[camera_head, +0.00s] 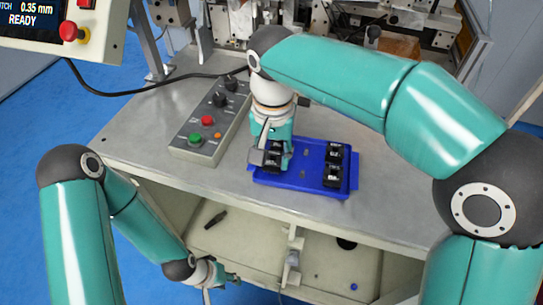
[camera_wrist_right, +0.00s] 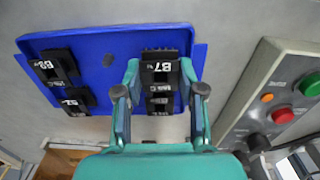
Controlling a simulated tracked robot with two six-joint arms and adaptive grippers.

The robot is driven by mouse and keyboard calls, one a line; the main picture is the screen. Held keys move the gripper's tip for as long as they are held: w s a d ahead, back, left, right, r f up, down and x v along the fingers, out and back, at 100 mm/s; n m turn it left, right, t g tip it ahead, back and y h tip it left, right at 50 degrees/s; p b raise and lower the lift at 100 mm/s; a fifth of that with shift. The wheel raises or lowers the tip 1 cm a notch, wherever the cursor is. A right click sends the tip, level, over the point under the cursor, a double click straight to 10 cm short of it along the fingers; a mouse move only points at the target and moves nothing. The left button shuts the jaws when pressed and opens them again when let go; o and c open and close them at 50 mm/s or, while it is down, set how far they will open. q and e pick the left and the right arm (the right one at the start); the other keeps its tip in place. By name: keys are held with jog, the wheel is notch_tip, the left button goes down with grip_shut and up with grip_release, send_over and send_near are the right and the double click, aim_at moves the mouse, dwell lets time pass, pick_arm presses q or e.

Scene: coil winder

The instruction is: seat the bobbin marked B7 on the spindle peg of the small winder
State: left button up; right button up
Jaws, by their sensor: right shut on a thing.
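The black bobbin marked B7 (camera_wrist_right: 160,68) is between the fingers of my right gripper (camera_wrist_right: 161,92), which is shut on it. B7 is over the blue tray (camera_wrist_right: 104,42); I cannot tell if it is lifted. In the head view my right gripper (camera_head: 272,160) reaches down at the left part of the tray (camera_head: 310,187) and mostly hides B7. My left gripper (camera_head: 212,283) hangs low at the front, away from the tray; its jaws are too small to judge. I cannot make out the small winder's spindle peg.
Other black bobbins (camera_head: 334,152) lie in the tray's right part; one more (camera_wrist_right: 158,105) is close behind B7 in the wrist view. A grey control box (camera_head: 207,125) with buttons and knobs stands left of the tray. Machinery fills the back. The table's front left is clear.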

jog(key=shift+f, duration=0.4)
jog(key=shift+f, duration=0.1)
jog(key=o, duration=0.7)
jog(key=shift+o, duration=0.2)
jog(key=shift+f, duration=0.1)
jog(key=shift+f+b, duration=0.1)
jog(key=shift+b, duration=0.35)
notch_tip(320, 180, up, 17)
jog(key=p, duration=0.4)
